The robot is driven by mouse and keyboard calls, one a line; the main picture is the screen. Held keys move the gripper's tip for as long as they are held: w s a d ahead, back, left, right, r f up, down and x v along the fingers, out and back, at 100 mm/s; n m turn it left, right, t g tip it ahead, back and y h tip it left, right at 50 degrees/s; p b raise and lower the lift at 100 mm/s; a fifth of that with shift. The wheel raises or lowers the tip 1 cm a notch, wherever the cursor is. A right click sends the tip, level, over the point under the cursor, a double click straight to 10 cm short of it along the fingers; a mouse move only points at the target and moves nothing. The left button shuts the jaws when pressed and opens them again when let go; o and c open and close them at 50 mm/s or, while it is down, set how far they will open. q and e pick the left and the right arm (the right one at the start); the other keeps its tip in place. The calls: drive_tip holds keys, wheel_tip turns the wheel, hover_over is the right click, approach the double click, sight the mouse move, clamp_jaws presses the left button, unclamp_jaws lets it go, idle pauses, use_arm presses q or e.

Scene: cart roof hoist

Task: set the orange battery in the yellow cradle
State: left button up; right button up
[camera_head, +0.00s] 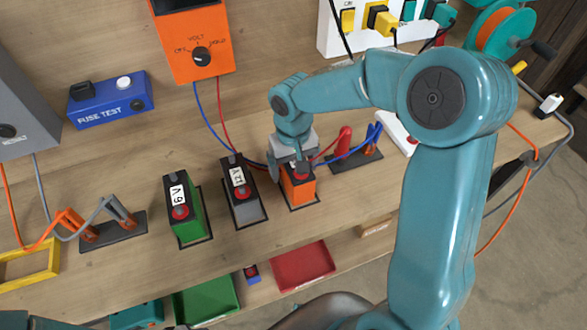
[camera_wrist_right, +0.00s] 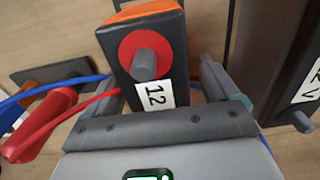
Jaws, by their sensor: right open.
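The orange battery (camera_head: 299,192) stands upright on a dark base on the bench, at the right end of a row of batteries. My right gripper (camera_head: 293,158) is over its top, open. In the right wrist view the battery's black top (camera_wrist_right: 133,45), with a red-ringed terminal and a "12" label, sits between the spread fingers (camera_wrist_right: 160,90). Whether a finger touches it I cannot tell. The yellow cradle (camera_head: 52,258) is an open frame at the far left of the bench, partly cut off by the picture edge. My left gripper is not in view.
A grey 12V battery (camera_head: 248,207) stands close left of the orange one, then a green 6V battery (camera_head: 190,218). Clip stands with cables are at left (camera_head: 113,234) and right (camera_head: 365,158). Red (camera_head: 303,265) and green (camera_head: 206,299) trays lie below the bench edge.

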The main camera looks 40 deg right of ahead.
drive_tip(key=shift+s, duration=0.1)
drive_tip(key=shift+c, duration=0.9)
clamp_jaws()
drive_tip(key=shift+r, duration=0.1)
drive_tip(key=shift+w+r, duration=0.2)
drive_tip(key=shift+r, duration=0.35)
wheel_tip(320, 180, up, 18)
drive_tip(key=shift+s+r+p, duration=0.15)
drive_tip(key=shift+r+p, duration=0.05)
drive_tip(key=shift+p, duration=0.25)
